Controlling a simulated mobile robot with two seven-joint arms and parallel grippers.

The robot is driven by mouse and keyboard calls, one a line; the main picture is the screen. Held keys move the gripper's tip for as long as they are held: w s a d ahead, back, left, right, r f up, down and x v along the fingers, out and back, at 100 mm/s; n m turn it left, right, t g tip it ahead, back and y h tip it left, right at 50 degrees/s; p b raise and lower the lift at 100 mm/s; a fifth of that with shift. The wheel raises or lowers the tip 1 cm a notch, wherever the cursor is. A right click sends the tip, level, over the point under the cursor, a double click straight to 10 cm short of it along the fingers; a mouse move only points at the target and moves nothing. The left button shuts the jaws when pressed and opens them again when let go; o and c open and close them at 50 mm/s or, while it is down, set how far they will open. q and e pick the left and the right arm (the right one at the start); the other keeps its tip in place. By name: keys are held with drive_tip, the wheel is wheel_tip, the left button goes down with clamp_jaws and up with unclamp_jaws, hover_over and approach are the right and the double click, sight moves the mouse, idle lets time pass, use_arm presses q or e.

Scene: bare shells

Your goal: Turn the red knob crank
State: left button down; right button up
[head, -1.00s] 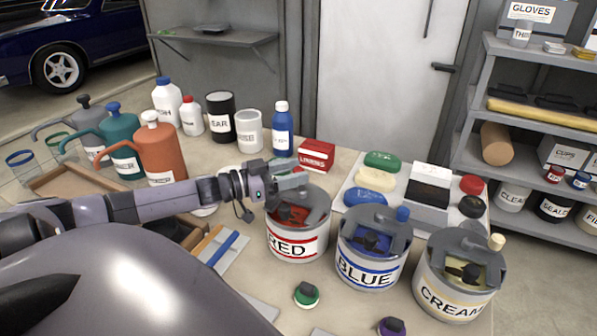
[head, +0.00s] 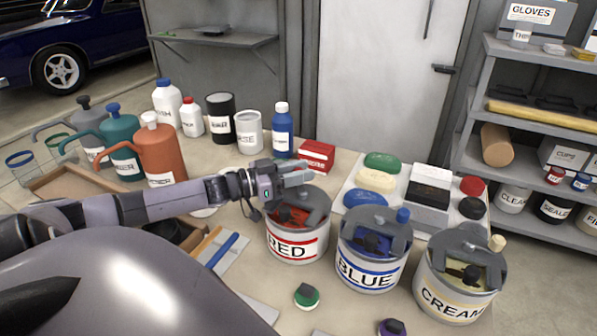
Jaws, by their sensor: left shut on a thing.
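The RED paint can (head: 298,243) stands on the table with a grey crank lid (head: 316,200) on top and red paint showing through the lid's opening. My left gripper (head: 300,180) reaches in from the left over the back of this lid. It is shut on the crank's knob, which its fingers hide almost wholly. My right gripper is not in view.
The BLUE can (head: 368,268) and CREAM can (head: 452,295) stand to the right with their own crank lids. A red box (head: 316,156) and blue bottle (head: 282,130) stand behind. A green-topped jar (head: 306,296) sits in front. Sponges lie on a white tray (head: 352,177).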

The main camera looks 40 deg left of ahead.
sight(312, 187)
use_arm(q)
drive_tip(key=shift+w+f+m+h+b, duration=0.15)
drive_tip(key=shift+m+h+b, duration=0.15)
drive_tip(key=shift+h+b, duration=0.35)
drive_tip(key=g+h+b, duration=0.1)
drive_tip(key=m+b, duration=0.1)
drive_tip(key=m+g+h+b, duration=0.1)
drive_tip(key=shift+w+d+g+h+b, duration=0.3)
drive_tip(key=shift+w+h+b, duration=0.05)
drive_tip(key=shift+b, duration=0.05)
drive_tip(key=m+g+h+b, duration=0.2)
drive_tip(key=d+m+g+b, duration=0.1)
drive_tip(key=shift+w+h, duration=0.3)
drive_tip(key=shift+h, duration=0.1)
drive_tip(key=shift+w+d+m+g+h+b, duration=0.1)
drive_tip(key=shift+d+m+g+h+b, duration=0.1)
drive_tip(key=shift+m+g+h+b, duration=0.6)
drive_tip(key=g+b, duration=0.1)
drive_tip(key=m+g+b, duration=0.1)
drive_tip(key=shift+w+d+g+h, duration=0.1)
drive_tip(key=shift+d+g+h, duration=0.2)
drive_tip(key=m+g+b, duration=0.2)
drive_tip(key=b, duration=0.1)
drive_tip(key=d+m+g+h+b, duration=0.1)
drive_tip(key=g+b, duration=0.1)
drive_tip(key=g, duration=0.1)
drive_tip(key=shift+d+m+b, duration=0.1)
drive_tip(key=shift+m+b, duration=0.3)
